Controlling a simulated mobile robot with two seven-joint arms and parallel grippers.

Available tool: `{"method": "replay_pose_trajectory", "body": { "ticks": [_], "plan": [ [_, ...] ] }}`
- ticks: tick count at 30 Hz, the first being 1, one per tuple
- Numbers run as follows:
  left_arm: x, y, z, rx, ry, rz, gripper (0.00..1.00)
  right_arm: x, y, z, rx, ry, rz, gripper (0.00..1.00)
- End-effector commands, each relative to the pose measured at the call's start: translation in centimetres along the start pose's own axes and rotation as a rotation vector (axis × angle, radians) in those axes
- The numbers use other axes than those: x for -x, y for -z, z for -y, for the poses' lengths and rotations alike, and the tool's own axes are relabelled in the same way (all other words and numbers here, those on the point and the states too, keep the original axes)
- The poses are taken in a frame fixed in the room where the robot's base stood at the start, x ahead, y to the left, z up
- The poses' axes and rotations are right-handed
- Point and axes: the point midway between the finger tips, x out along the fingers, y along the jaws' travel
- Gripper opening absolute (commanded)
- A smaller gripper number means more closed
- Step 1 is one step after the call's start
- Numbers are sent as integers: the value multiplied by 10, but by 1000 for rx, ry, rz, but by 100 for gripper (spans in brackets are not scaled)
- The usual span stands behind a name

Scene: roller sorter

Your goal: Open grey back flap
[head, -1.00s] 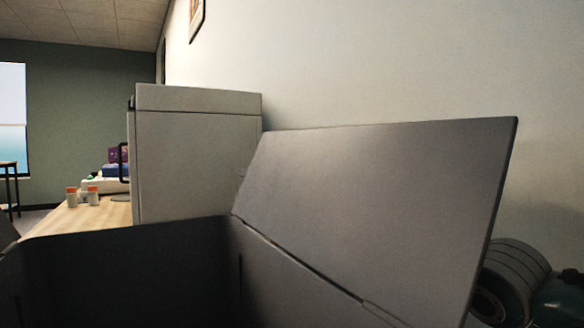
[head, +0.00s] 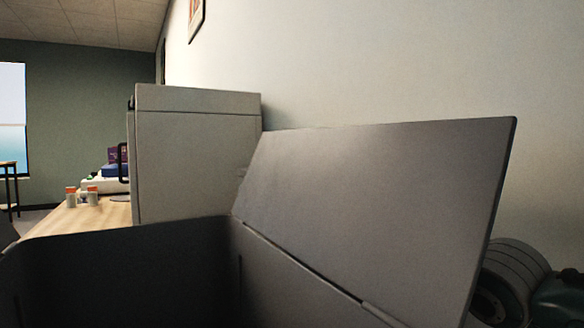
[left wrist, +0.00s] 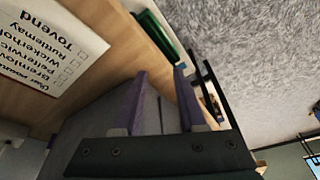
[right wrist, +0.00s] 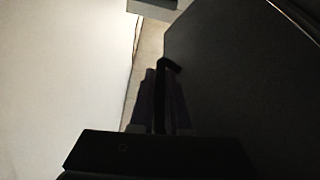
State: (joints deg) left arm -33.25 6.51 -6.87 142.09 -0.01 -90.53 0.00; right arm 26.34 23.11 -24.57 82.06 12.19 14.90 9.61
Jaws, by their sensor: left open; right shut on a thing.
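A grey flap (head: 375,205) stands up and leans outward from the right side of an open grey box (head: 150,265) in the head view. The box's dark inside fills the lower left. In the right wrist view, my right gripper (right wrist: 163,110) is shut on the edge of a dark panel (right wrist: 240,75), which looks like this flap; the contact is dim.
A pale wall (head: 400,60) stands close behind the flap. A tall light-grey cabinet (head: 195,155) is beyond the box on a wooden table (head: 85,217). Small orange-capped bottles (head: 70,197) stand there. A printed sheet (left wrist: 50,45) lies on wood in the left wrist view.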

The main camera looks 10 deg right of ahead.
Motion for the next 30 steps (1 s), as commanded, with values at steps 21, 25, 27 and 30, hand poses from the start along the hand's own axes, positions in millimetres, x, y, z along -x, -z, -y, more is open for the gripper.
{"method": "replay_pose_trajectory", "body": {
  "ticks": [21,25,27,30],
  "plan": [
    [24,7,3,-8,6,0,41,-9,21,23,234,97,0,27],
    [24,7,3,-10,7,1,41,-9,21,23,233,97,0,27],
    [24,7,3,-10,8,1,41,-8,21,22,233,97,0,27],
    [24,7,3,-10,8,1,41,-2,20,22,233,97,2,27]
  ]
}}
